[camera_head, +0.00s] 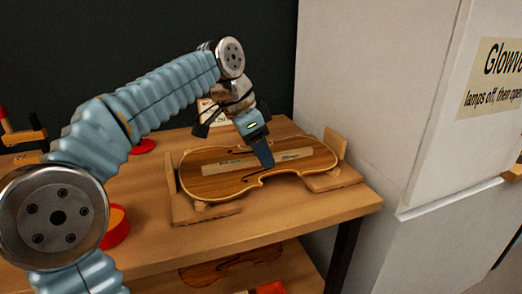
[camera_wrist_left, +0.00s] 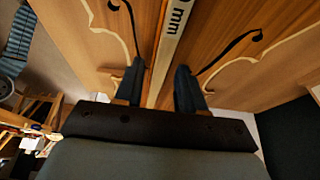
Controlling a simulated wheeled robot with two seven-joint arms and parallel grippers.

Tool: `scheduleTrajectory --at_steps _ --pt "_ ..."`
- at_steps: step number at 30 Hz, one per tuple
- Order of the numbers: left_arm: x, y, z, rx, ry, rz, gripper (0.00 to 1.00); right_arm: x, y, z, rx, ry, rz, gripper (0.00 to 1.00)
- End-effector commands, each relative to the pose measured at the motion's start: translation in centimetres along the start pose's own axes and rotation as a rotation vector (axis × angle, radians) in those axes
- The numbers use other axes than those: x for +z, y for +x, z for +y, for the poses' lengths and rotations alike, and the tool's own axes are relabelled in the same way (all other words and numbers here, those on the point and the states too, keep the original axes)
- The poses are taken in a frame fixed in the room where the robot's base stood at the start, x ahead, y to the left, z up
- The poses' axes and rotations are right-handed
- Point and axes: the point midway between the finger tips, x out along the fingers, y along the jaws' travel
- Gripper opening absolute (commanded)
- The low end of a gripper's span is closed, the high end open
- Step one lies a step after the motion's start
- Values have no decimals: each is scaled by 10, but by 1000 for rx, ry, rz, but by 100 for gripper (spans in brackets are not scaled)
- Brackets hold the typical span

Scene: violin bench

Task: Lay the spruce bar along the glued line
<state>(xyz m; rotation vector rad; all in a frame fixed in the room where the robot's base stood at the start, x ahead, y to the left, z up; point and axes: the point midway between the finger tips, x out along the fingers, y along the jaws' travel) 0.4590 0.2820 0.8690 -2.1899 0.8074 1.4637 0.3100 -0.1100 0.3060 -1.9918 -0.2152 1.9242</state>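The violin plate (camera_head: 225,183) lies flat in a wooden cradle (camera_head: 205,214) on the bench, its f-holes facing up. A pale, straight strip (camera_head: 215,168) with dark print runs lengthwise along the plate. I cannot tell whether it is the spruce bar or a marking strip. In the left wrist view the strip (camera_wrist_left: 173,35) shows "mm" lettering. My left gripper (camera_head: 264,155) points down over the middle of the plate and hides part of the strip. In the wrist view its fingers (camera_wrist_left: 158,85) stand apart on either side of the strip's line. No separate bar or glue line is clear. My right gripper is out of view.
A red round container (camera_head: 118,228) stands at the bench's left. A small card (camera_head: 206,106) lies behind the plate. A white cabinet (camera_head: 375,90) rises close on the right. Another violin-shaped plate (camera_head: 225,268) is on the lower shelf. Bare bench top lies in front of the cradle.

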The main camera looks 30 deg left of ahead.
Motion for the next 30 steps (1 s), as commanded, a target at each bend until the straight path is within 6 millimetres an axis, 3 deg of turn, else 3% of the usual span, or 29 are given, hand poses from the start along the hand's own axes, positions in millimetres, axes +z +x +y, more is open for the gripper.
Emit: scheduleTrajectory --at_steps 7,15,21,30 --pt "-2 -15 0 -2 0 2 39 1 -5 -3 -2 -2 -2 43" --pt "-3 -78 0 -2 0 3 39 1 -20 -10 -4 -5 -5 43" --pt "-3 -112 0 -1 1 1 39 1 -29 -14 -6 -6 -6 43" --pt "-1 -123 0 0 0 0 39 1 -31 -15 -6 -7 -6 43"
